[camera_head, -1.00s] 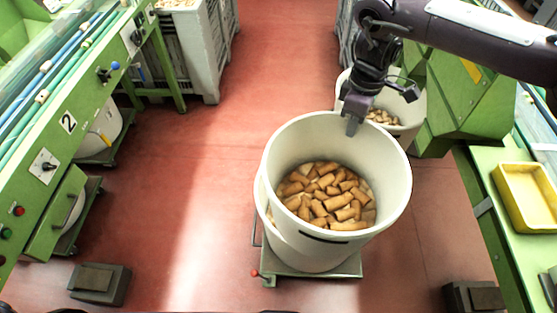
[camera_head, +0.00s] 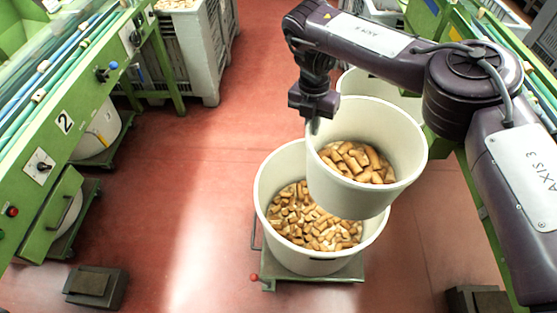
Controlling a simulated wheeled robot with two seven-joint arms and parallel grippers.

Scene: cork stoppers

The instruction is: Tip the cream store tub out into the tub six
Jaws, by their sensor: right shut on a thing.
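My right gripper (camera_head: 315,118) is shut on the left far rim of a cream tub (camera_head: 366,196) and holds it up. This tub looks roughly upright, and brown corks lie inside it. Below and to its left, a second cream tub (camera_head: 275,232) stands on a green trolley; it holds many corks, and the held tub hides part of its right side. A third cream tub (camera_head: 398,98) stands behind on the right, largely hidden by my right arm and the held tub. I see no number six on any tub. My left gripper is out of view.
Green machines line both sides; the left one bears a number 2 (camera_head: 65,121). Grey crates (camera_head: 190,60) stand at the back left. A dark pedal block (camera_head: 95,287) lies at the front left. The red floor (camera_head: 190,190) in the middle is clear.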

